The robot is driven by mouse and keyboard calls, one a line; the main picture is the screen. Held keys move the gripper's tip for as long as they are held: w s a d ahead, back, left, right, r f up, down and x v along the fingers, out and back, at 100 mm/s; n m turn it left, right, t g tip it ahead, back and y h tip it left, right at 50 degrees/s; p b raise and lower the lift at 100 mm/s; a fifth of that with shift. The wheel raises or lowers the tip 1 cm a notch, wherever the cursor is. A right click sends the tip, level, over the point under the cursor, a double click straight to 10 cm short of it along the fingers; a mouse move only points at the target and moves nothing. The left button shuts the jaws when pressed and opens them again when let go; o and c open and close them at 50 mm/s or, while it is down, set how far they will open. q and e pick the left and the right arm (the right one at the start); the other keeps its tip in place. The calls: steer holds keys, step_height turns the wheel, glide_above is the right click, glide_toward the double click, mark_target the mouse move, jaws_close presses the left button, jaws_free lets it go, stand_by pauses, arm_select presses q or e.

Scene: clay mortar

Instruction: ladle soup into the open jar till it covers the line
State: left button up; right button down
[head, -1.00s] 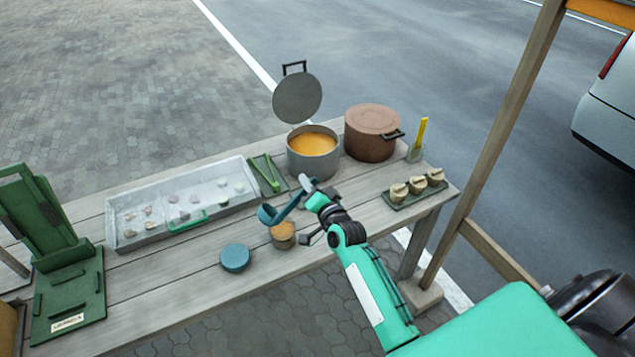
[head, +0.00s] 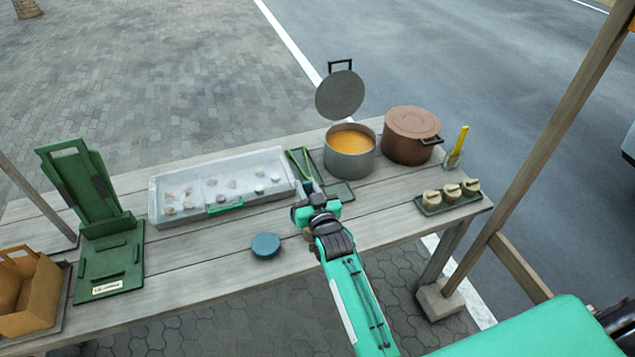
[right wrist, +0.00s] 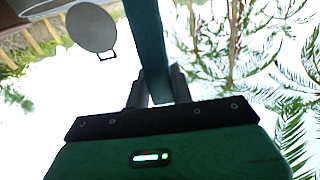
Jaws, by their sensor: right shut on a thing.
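My right gripper (head: 309,190) is over the table's front half, left of the soup pot (head: 349,164). In the right wrist view my right gripper (right wrist: 157,88) is shut on the teal ladle handle (right wrist: 148,45). The ladle's bowl cannot be made out. The grey pot is open and holds orange soup (head: 351,141). The open jar (head: 307,232) is almost wholly hidden behind my right gripper and wrist, so its soup level and line cannot be seen. A round teal lid (head: 265,245) lies on the table to the left. My left gripper is out of view.
A raised grey pot lid (head: 340,95) stands behind the soup pot, with a brown lidded pot (head: 411,137) to its right. A metal tray (head: 166,217), green tongs (head: 299,164), a tray of small jars (head: 452,195) and a green stand (head: 108,262) are also on the table.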

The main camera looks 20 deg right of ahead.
steer(key=shift+a+n, duration=0.4)
steer(key=shift+a, duration=0.1)
step_height(320, 180, up, 5)
steer(key=p, duration=0.4)
steer(key=shift+p, duration=0.3)
steer(key=shift+d, duration=0.1)
